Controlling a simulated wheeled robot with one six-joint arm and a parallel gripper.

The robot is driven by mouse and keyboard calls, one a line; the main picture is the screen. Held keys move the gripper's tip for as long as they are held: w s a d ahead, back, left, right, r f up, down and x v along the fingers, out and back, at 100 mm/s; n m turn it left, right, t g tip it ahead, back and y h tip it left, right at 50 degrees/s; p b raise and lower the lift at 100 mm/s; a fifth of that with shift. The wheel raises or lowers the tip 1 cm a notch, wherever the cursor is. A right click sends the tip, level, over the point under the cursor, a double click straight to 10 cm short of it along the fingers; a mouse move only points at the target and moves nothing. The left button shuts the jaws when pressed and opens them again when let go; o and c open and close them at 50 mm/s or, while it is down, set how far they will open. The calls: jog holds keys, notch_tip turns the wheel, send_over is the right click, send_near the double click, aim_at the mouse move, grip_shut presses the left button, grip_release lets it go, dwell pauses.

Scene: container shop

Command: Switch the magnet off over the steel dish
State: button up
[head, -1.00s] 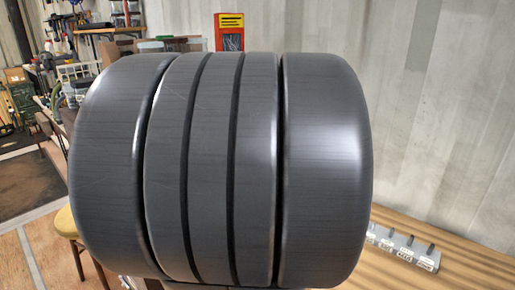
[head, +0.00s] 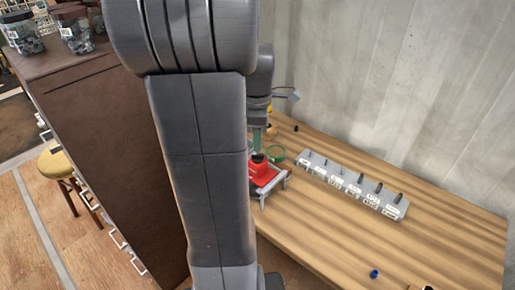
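My arm crosses the middle of the head view, and its wrist end hangs over the wooden bench. My gripper (head: 258,128) is small and partly hidden behind my arm; I cannot tell whether its fingers are open or shut. Just below it is a red object (head: 262,176) with a black top, partly hidden by my arm, beside a grey metal frame. I cannot tell whether it is the magnet. I cannot make out the steel dish for certain.
A grey rack (head: 352,186) with labels and several dark pegs stands on the wooden bench (head: 440,228). A small blue piece (head: 375,274) lies near the front edge. A brown cabinet (head: 105,130) bearing jars (head: 22,36) stands left. The bench's right part is mostly clear.

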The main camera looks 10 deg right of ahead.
aim_at(258, 156)
notch_tip(258, 156, down, 5)
jog(key=shift+r, duration=0.1)
dwell(0.3)
grip_shut()
